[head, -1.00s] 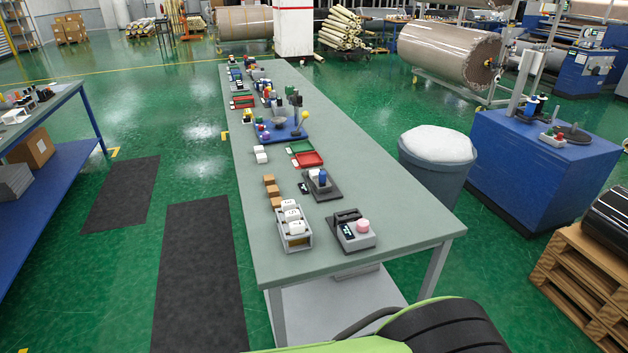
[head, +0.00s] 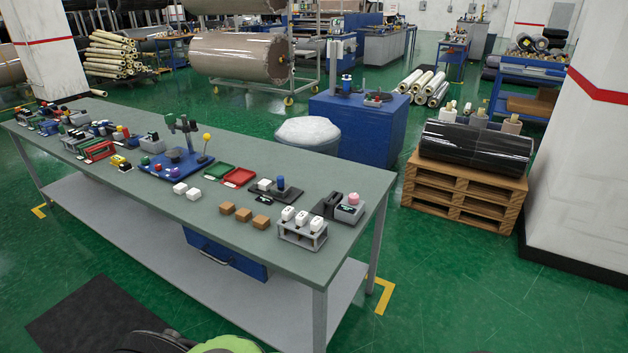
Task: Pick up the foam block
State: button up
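I cannot tell for certain which object is the foam block. Two small white blocks (head: 186,191) sit side by side near the front edge of the long grey-green table (head: 150,215), and could be foam. To their right, several small brown blocks (head: 244,215) lie in a row along the same edge. A grey rack (head: 302,235) with several white pieces stands at the right end of the table. Beside it is a grey device (head: 349,212) with a pink round top. My gripper is not in view.
A blue board (head: 170,165) with a post and small parts, plus green and red trays (head: 238,177), fill mid-table. A grey bin (head: 308,135), blue cabinet (head: 358,130) and wooden pallet (head: 463,190) stand behind. Green floor is open right of the table.

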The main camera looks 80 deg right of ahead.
aim_at(264, 184)
jog(key=i+l+z, duration=0.15)
jog(key=i+z, duration=0.5)
jog(key=z, duration=0.15)
jog(key=i+z, duration=0.4)
jog(key=i+j+z, duration=0.2)
jog(key=z, duration=0.2)
jog(key=i+j+z, duration=0.4)
jog(key=i+l+z, duration=0.15)
jog(key=z, duration=0.3)
jog(key=i+z, duration=0.6)
jog(key=z, duration=0.25)
